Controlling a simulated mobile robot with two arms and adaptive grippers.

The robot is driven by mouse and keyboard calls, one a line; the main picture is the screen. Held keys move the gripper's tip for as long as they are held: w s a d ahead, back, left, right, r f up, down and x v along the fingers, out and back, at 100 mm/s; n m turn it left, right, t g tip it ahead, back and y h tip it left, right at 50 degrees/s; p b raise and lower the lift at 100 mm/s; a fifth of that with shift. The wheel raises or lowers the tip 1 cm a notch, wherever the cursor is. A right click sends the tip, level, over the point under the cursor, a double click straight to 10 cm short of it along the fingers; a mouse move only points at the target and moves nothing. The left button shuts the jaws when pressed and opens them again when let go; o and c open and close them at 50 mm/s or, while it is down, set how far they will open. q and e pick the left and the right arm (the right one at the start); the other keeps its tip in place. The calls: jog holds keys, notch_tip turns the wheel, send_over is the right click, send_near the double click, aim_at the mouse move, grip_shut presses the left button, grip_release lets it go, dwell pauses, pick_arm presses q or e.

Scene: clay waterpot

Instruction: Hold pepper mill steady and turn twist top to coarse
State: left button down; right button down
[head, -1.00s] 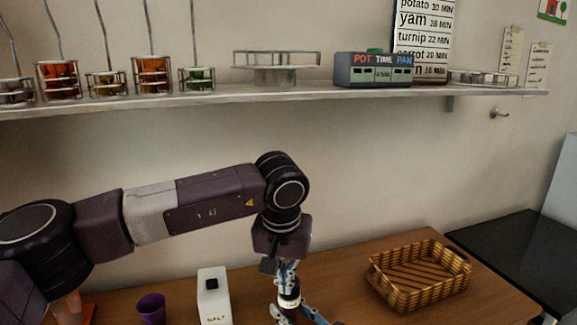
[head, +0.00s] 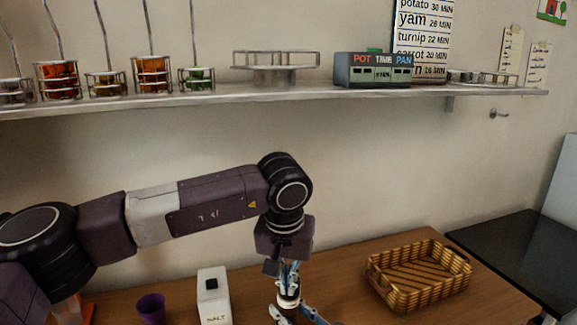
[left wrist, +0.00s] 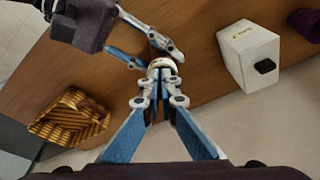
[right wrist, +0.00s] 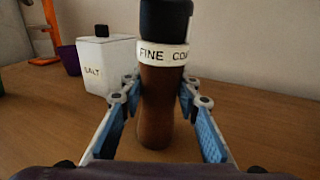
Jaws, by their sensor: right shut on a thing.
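The pepper mill (right wrist: 157,105) stands upright on the table. In the right wrist view it has a brown body, a white ring (right wrist: 165,54) marked FINE and the start of a second word, and a black twist top (right wrist: 166,20). My right gripper (right wrist: 161,92) is shut on the brown body below the ring. In the head view my left gripper (head: 288,288) points down at the mill's top. In the left wrist view its fingers (left wrist: 161,82) come close together by the mill's pale upper part. Whether they touch the top is unclear.
A white salt box (head: 214,298) and a purple cup (head: 152,309) stand left of the mill. A wicker basket (head: 420,300) sits to the right. A shelf (head: 300,93) with jars runs along the wall above. Bare table lies between mill and basket.

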jog(key=shift+a+r, duration=0.1)
jog(key=shift+r, duration=0.1)
pick_arm(q)
jog(key=shift+w+v, duration=0.2)
jog(key=shift+v, duration=1.25)
jog(key=shift+w+v, duration=0.2)
jog(key=shift+v, duration=1.3)
pick_arm(e)
jog(key=shift+f, duration=0.1)
pick_arm(q)
jog(key=shift+r, duration=0.1)
pick_arm(e)
jog(key=c, duration=1.4)
grip_release()
